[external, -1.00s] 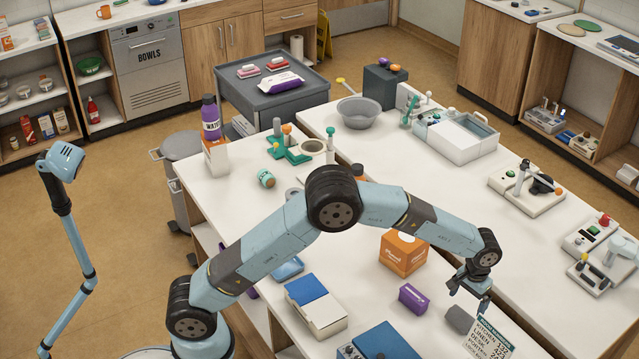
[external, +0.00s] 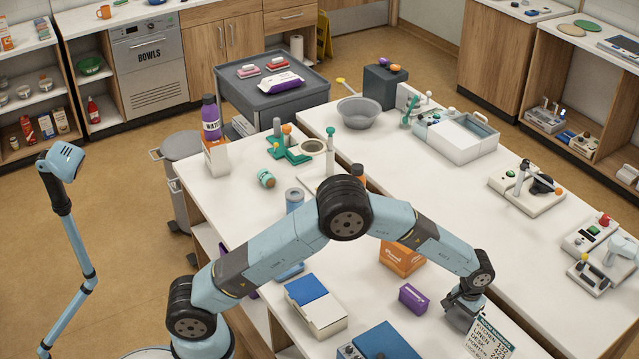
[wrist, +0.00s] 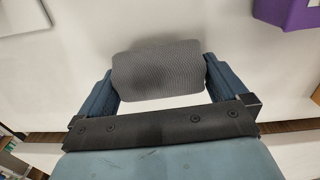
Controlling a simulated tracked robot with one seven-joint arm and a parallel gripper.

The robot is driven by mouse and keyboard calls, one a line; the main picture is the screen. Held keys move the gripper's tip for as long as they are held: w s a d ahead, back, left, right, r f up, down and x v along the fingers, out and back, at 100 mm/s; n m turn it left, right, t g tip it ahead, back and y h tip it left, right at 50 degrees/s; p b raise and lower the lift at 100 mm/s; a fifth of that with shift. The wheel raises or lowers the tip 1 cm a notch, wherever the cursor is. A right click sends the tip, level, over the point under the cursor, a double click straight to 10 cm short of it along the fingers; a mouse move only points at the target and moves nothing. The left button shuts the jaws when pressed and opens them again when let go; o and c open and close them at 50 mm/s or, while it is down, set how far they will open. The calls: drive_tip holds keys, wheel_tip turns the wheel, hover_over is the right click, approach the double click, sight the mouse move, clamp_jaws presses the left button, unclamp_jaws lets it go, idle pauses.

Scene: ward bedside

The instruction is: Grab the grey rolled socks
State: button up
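The grey rolled socks (wrist: 157,70) lie on the white table in the wrist view, a ribbed grey roll set crosswise between my fingers. My gripper (wrist: 160,82) has one blue finger at each end of the roll, spread wide near the ends of its dark bar. The finger sides are very close to the roll; I cannot tell whether they touch it. In the external view my gripper (external: 463,310) is low at the table's right front, and it mostly hides the socks.
A purple box (external: 413,298) stands just left of my gripper, with an orange box (external: 402,258) behind it. A printed sign card (external: 490,338) stands close in front. A blue-and-white box (external: 316,305) is farther left.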

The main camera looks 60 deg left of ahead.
drive_tip(key=c, duration=0.6)
drive_tip(key=shift+c, duration=0.2)
